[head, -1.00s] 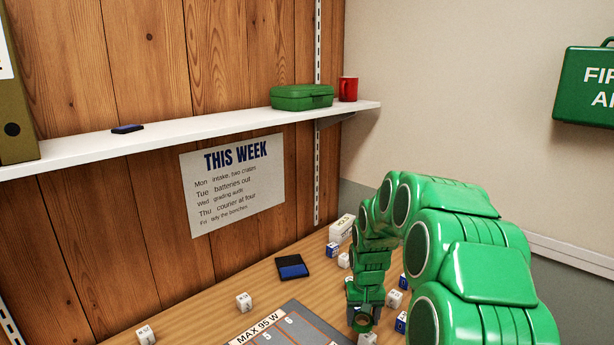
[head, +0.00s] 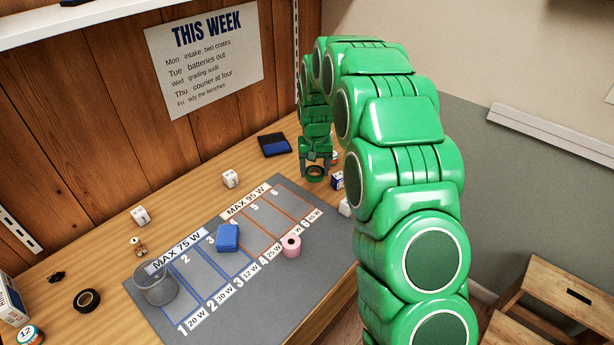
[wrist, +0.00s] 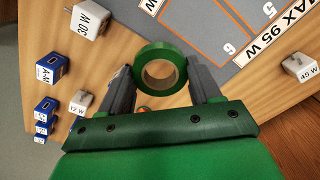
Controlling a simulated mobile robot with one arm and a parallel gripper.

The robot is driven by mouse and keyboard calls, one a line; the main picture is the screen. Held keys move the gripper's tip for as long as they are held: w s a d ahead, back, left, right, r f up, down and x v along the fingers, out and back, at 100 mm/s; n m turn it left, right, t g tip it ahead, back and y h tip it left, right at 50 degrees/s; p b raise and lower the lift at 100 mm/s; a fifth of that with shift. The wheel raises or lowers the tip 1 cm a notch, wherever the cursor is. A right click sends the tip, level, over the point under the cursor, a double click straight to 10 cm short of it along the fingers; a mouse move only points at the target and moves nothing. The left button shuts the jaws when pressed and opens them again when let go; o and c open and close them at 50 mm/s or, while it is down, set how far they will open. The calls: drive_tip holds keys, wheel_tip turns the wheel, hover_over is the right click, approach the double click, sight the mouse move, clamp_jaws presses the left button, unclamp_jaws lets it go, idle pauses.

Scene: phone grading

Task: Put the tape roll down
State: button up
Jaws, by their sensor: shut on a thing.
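The green tape roll (wrist: 160,50) is a ring with an open middle. In the wrist view it sits between the two fingertips of my gripper (wrist: 161,74), which is shut on it. In the head view the tape roll (head: 316,178) shows as a small dark green ring under my gripper (head: 315,166), at the far right of the wooden table (head: 190,206). I cannot tell whether it touches the tabletop.
A grey marked mat (head: 262,262) bears a blue block (head: 228,238), a pink roll (head: 291,246) and a clear cup (head: 155,288). White and blue power blocks (wrist: 47,68) lie beside my gripper. A black tape roll (head: 87,300) lies at the left.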

drive_tip(key=w+f, duration=0.4)
drive_tip(key=w, duration=0.1)
drive_tip(key=w+a+f, duration=0.1)
drive_tip(key=w+f, duration=0.1)
drive_tip(key=shift+w, duration=0.25)
drive_tip(key=shift+w+f, duration=0.8)
drive_tip(key=shift+f, duration=1.55)
drive_tip(key=shift+f, duration=0.1)
drive_tip(key=o, duration=1)
